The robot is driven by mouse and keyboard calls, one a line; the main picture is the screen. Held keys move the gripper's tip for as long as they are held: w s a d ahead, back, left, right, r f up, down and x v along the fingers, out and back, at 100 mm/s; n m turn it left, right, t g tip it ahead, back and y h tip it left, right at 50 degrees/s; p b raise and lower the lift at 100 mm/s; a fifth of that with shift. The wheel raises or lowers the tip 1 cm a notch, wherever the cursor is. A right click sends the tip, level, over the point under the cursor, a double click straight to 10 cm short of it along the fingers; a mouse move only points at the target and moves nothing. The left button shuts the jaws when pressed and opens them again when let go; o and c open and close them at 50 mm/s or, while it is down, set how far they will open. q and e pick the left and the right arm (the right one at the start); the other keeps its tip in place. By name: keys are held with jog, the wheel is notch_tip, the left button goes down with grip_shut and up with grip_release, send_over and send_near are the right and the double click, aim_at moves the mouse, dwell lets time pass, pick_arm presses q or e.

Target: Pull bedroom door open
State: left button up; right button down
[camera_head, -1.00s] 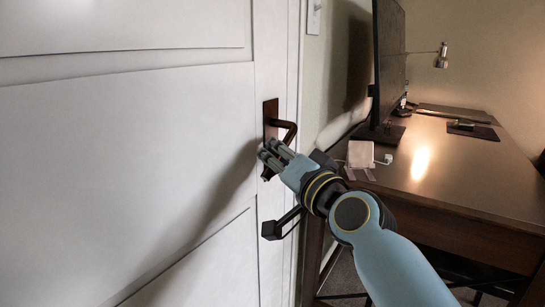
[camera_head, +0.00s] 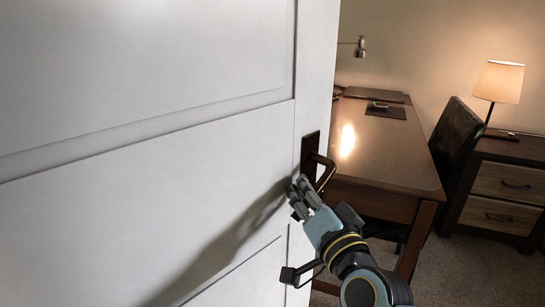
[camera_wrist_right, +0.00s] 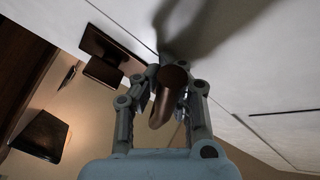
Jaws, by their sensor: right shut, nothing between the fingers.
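The white panelled bedroom door (camera_head: 150,170) fills the left and middle of the head view, its free edge clear of any frame. A dark bronze lever handle (camera_head: 326,166) on a dark plate sits near that edge. My right gripper (camera_head: 299,190) is at the handle, just below and left of the lever, close to the door face. Its fingers are shut. In the right wrist view the lever (camera_wrist_right: 160,106) shows by the fingertips; I cannot tell whether they touch it. My left gripper is out of view.
Past the door edge stands a brown desk (camera_head: 385,150). A dark chair (camera_head: 455,138) and a nightstand (camera_head: 505,190) with a lit lamp (camera_head: 499,82) are at the right. Some carpet (camera_head: 480,275) is clear at the lower right.

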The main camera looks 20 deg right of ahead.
jog(key=shift+m+h, duration=0.4)
jog(key=shift+h, duration=0.3)
jog(key=shift+s+d+p, duration=0.2)
jog(key=shift+s, duration=0.55)
jog(key=shift+s+d+p, duration=0.2)
jog(key=shift+s+d, duration=0.05)
jog(key=shift+s, duration=0.5)
jog(key=shift+s+d+p, duration=0.2)
jog(key=shift+s, duration=0.55)
jog(key=c, duration=1.2)
grip_release()
jog(key=shift+c, duration=0.2)
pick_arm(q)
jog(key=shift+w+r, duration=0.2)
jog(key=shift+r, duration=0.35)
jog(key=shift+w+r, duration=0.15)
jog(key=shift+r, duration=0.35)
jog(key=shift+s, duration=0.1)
pick_arm(e)
jog(key=s+a, duration=0.1)
jog(key=s, duration=0.7)
jog(key=shift+f, duration=0.25)
